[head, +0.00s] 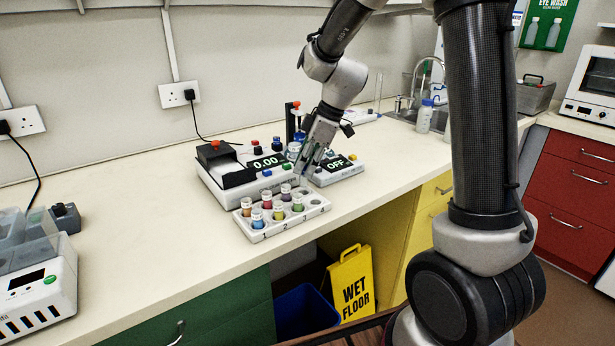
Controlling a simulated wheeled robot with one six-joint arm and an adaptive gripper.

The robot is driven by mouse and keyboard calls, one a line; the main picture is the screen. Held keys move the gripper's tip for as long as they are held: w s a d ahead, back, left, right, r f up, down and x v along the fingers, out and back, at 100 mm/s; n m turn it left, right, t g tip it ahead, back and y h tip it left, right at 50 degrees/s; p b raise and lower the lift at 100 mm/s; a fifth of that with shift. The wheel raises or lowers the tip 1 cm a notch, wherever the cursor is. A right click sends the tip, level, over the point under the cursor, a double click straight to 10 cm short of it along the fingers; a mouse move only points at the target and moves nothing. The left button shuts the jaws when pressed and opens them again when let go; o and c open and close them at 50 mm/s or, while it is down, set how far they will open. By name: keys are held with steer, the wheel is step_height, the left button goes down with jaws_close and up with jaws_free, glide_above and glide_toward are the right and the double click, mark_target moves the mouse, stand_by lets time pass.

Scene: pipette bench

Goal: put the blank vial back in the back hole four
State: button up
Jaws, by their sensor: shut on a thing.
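A white vial rack (283,226) with numbers 1 to 4 along its front edge stands at the bench's front. Its back row holds orange, red and purple vials in holes one to three; back hole four (303,192) is empty. The front row holds blue, yellow and green vials; front hole four (315,202) also looks empty. My gripper (303,168) points down just behind the rack's right end, above the bench gear, apart from the rack. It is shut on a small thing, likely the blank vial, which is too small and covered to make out.
Bottles and a small stand crowd behind my gripper.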

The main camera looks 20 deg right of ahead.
mark_target(306, 185)
steer(key=shift+f, duration=1.55)
steer(key=shift+f, duration=0.3)
steer(key=o, duration=0.9)
steer(key=v, duration=1.3)
steer(key=s+d+r+m+t+h, duration=0.1)
steer(key=s+d+m, duration=0.2)
steer(key=s, duration=0.5)
steer(key=s+d+r+m+t+h, duration=0.1)
steer(key=s+d+m+h, duration=0.1)
steer(key=s+m, duration=0.4)
steer(key=s+d+m+h, duration=0.1)
steer(key=s+d+m, duration=0.3)
steer(key=s, duration=0.6)
steer(key=shift+s+d+r+m+t, duration=0.15)
steer(key=shift+s+r+m+t, duration=0.25)
steer(key=shift+m, duration=0.3)
